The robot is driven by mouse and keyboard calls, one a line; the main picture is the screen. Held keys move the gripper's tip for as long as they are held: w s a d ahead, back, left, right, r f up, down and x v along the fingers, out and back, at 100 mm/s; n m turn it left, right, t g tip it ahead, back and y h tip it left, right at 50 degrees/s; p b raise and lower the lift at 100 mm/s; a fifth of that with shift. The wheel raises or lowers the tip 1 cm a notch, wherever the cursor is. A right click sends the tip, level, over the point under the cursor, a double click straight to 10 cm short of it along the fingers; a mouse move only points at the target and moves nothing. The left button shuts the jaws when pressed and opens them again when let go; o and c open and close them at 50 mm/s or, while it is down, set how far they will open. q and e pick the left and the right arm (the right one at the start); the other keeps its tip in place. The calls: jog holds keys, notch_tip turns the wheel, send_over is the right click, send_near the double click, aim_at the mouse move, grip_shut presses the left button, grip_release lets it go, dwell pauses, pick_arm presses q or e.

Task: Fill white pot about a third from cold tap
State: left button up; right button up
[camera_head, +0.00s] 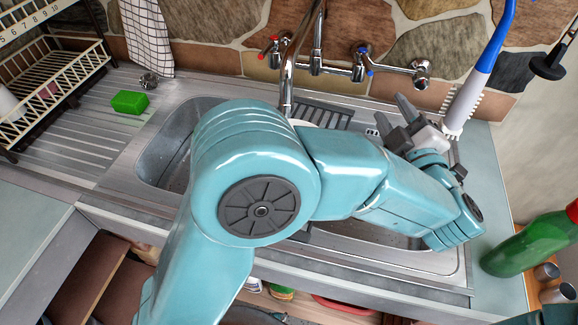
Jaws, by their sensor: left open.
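The cold tap (362,62), with a blue mark, is on the wall fitting above the sink. The hot tap (275,45), with a red mark, is to its left. The chrome spout (288,85) comes down between them, its lower end hidden behind my left arm. A small piece of a white rim (303,123) shows just above my arm, below the spout; it may be the white pot, but most is hidden and the water level cannot be seen. My left gripper (392,112) is open and empty, below and right of the cold tap and apart from it. My right gripper does not show.
A metal sink (170,150) lies under my left arm. A blue-handled brush (472,85) stands right of my gripper. A green sponge (130,102) and dish rack (58,75) are at left. A green bottle (525,245) is at right. The left drainboard has free room.

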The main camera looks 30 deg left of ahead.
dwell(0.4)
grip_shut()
